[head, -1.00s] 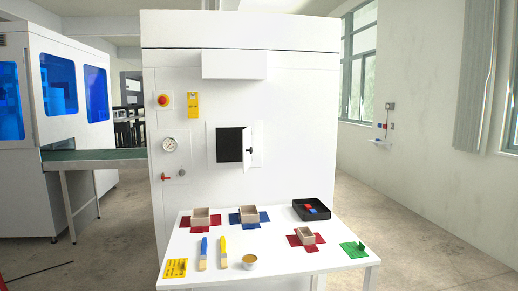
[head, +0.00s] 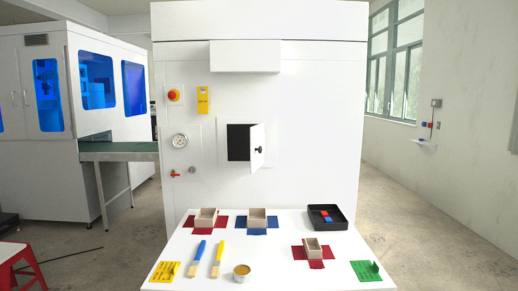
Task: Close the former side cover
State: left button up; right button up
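The side cover (head: 257,146) is a small white door with a dark knob on the front of the white box former (head: 318,120). It stands partly open, swung out on the right side of a square opening (head: 238,142) that looks black inside. Neither of my grippers shows in the head view, and nothing touches the cover.
A white table (head: 200,266) stands in front of the former, below the opening. It bears small boxes on red and blue blanks (head: 257,222), a black tray (head: 328,217), brushes (head: 218,259) and a glue pot (head: 241,272). A red stool (head: 18,270) stands at left.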

aim_at(257, 154)
jog(key=l+u, duration=0.15)
jog(key=u, duration=0.45)
jog(key=l+u, duration=0.65)
jog(key=l, duration=0.2)
jog(key=l+u, duration=0.15)
jog(key=l, duration=0.3)
jog(key=k+l+u, duration=0.15)
jog(key=l, duration=0.3)
jog(key=k+l, duration=0.1)
jog(key=l, duration=0.35)
jog(key=k+l+u, duration=0.1)
jog(key=l, duration=0.4)
